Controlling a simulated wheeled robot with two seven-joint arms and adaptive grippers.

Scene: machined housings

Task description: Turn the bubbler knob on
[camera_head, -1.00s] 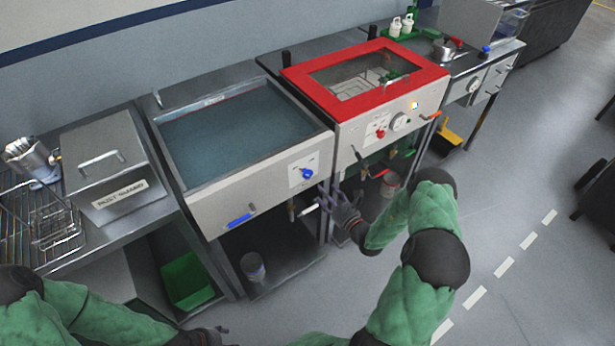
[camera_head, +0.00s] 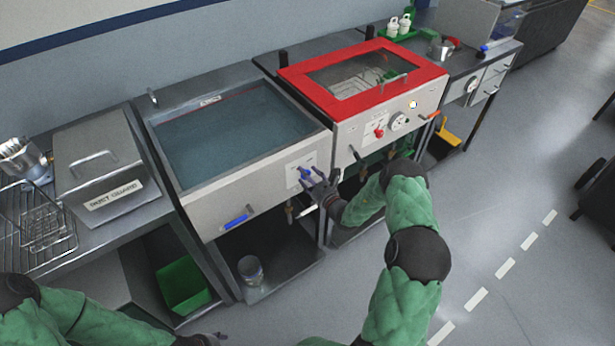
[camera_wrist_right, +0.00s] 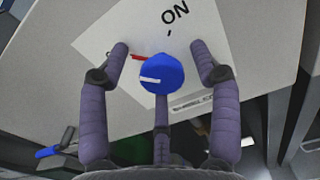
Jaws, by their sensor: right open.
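The blue bubbler knob (camera_head: 305,173) sits on a white label on the front panel of the water tank (camera_head: 240,132). In the right wrist view the knob (camera_wrist_right: 161,74) has a white mark pointing left, and "ON" is printed above it to the right. My right gripper (camera_head: 313,180) is at the panel in front of the knob. In the wrist view its open fingers (camera_wrist_right: 163,62) stand on both sides of the knob and below it, with no clear contact visible. My left gripper (camera_head: 205,339) is at the bottom edge, mostly cut off.
A blue handle (camera_head: 236,222) and a valve with a pale handle (camera_head: 303,212) are low on the tank front. A red-framed tank (camera_head: 350,116) with a red knob (camera_head: 378,133) stands to the right. A lidded metal box (camera_head: 100,155) and wire rack (camera_head: 45,222) stand left.

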